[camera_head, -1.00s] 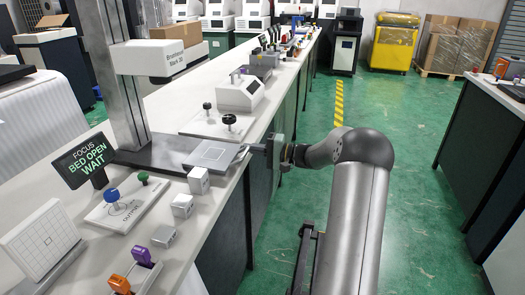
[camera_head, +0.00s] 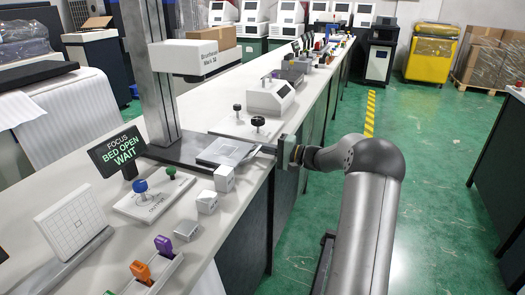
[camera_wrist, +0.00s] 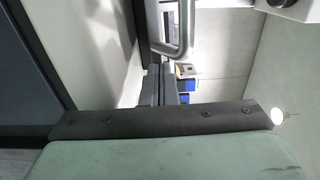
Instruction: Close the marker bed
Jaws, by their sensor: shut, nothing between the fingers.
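The marker bed (camera_head: 228,151) is a flat grey plate on a dark base below the marking head of the machine. It sticks out toward the front edge of the bench. The display (camera_head: 119,150) reads "FOCUS BED OPEN WAIT". My gripper (camera_head: 265,149) is at the bed's front edge, shut and empty, pointing left at it. Whether it touches the bed cannot be told. In the wrist view the dark shut fingers (camera_wrist: 160,85) point at a grey rounded frame (camera_wrist: 172,30), probably the bed's front part.
White cubes (camera_head: 224,178) and a panel with a blue knob and a green knob (camera_head: 152,198) stand in front of the bed. A plate with black knobs (camera_head: 246,128) lies behind it. The marking head (camera_head: 194,58) overhangs the bench.

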